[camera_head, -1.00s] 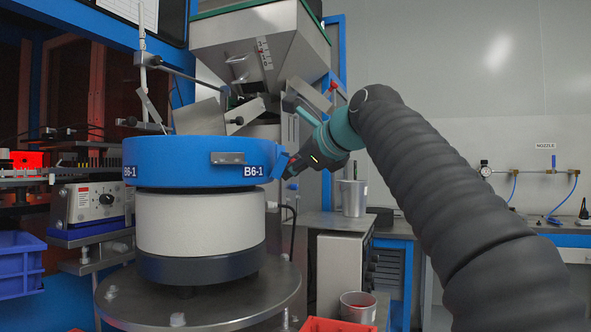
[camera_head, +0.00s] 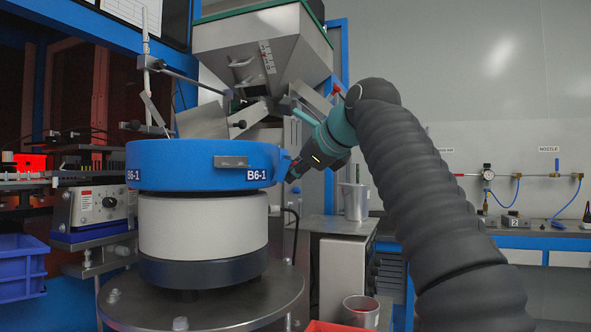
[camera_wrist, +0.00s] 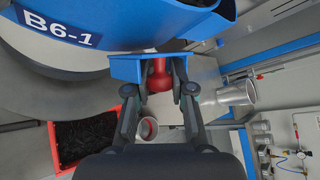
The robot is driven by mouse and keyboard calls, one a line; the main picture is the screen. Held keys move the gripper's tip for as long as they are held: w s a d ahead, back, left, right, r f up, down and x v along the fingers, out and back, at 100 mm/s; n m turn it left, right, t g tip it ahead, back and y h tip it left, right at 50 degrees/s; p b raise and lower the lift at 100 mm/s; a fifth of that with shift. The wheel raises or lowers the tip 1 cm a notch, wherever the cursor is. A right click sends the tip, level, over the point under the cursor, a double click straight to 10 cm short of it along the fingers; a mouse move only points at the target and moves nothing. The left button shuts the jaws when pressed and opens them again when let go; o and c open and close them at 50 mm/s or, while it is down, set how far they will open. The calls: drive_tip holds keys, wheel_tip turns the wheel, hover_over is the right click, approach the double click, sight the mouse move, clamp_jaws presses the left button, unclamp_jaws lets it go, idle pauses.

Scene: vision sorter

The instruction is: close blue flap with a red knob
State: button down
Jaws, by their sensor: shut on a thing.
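The blue flap (camera_wrist: 126,68) sits at the outlet on the right side of the blue bowl labelled B6-1 (camera_head: 200,165). It shows as a narrow blue piece in the head view (camera_head: 283,162), close to the bowl's rim. The red knob (camera_wrist: 158,77) projects from the flap towards the wrist camera. My gripper (camera_wrist: 159,88) has its two fingers on either side of the knob and is shut on it. In the head view my gripper (camera_head: 292,174) is at the flap, and the knob is hidden there.
A metal hopper (camera_head: 262,50) hangs above the bowl. A metal cup (camera_head: 355,200) stands on the bench right of my gripper. A red bin with dark parts (camera_wrist: 56,148) and another cup (camera_wrist: 147,128) are below. A blue crate (camera_head: 20,265) is at the left.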

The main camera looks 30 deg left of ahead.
drive_tip(key=c, duration=1)
unclamp_jaws()
drive_tip(key=shift+d, duration=0.1)
drive_tip(key=v, duration=1.2)
